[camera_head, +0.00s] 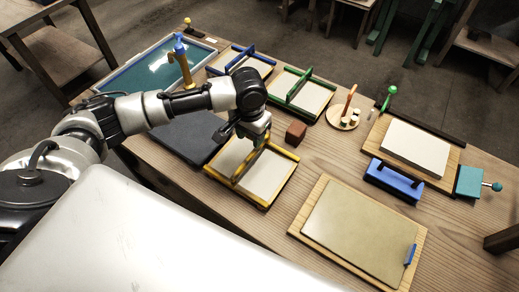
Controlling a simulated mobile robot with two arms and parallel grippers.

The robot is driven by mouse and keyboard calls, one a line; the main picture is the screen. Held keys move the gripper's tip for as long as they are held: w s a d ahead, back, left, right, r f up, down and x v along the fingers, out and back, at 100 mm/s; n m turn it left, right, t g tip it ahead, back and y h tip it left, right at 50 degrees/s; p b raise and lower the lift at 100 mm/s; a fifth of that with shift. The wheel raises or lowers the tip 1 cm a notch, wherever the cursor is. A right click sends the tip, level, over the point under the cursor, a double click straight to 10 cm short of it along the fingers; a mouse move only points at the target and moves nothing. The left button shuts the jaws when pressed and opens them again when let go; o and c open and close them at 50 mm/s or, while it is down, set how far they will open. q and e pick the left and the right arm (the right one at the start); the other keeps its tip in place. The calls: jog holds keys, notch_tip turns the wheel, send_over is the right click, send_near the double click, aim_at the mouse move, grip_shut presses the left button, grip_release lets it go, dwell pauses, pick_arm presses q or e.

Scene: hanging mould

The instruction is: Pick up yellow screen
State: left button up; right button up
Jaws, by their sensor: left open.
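The yellow screen (267,195) is a flat frame with a pale panel and a raised yellow bar across it. It lies on the wooden table in the middle of the view. My left gripper (256,140) points down over the far end of the yellow bar. It is open, and the arm and gripper hide part of the screen's far left side. I cannot tell whether the fingers touch the bar. My right gripper does not show.
A green-framed screen (314,97) and a blue-framed one (255,69) lie behind. A small brown block (296,133) sits close to the yellow screen's far right corner. A board with a tan sheet (352,230) lies to the right. Bare table separates them.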

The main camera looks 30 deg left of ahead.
aim_at(252, 153)
pick_arm(q)
jog(key=f, duration=0.5)
jog(key=shift+s, duration=0.3)
jog(key=f, duration=0.2)
jog(key=f+p, duration=0.1)
jog(key=f, duration=0.1)
jog(key=shift+w+d+f, duration=0.15)
jog(key=shift+d, duration=0.05)
jog(key=shift+f, duration=0.55)
jog(key=shift+c, duration=0.6)
grip_shut()
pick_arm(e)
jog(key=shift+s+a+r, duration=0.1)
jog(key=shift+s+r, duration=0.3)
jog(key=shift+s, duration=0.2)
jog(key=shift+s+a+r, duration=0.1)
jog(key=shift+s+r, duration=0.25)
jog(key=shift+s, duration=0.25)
